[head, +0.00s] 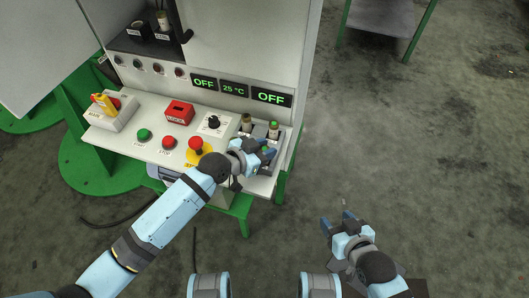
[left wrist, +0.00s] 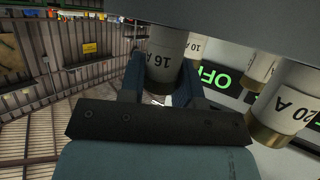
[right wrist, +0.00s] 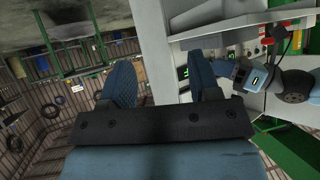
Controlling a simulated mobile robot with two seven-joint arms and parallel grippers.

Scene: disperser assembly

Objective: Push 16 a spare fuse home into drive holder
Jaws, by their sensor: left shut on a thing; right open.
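My left gripper (head: 266,152) is at the right end of the control panel, over the fuse area. In the left wrist view it (left wrist: 160,85) is shut on a white fuse marked 16 A (left wrist: 166,50) with a metal end cap. The fuse's far end runs up to a grey surface at the top; how deep it sits there is hidden. In the head view the gripper hides this fuse and what is under it. My right gripper (head: 338,222) is open and empty, away from the panel above the floor; its fingers also show in the right wrist view (right wrist: 162,82).
Other fuses stand close by: a 20 A fuse (left wrist: 288,108), a 10 fuse (left wrist: 196,46) and one more (left wrist: 262,68). On the panel are an emergency stop (head: 196,144), a rotary knob (head: 214,121) and a red box (head: 179,112).

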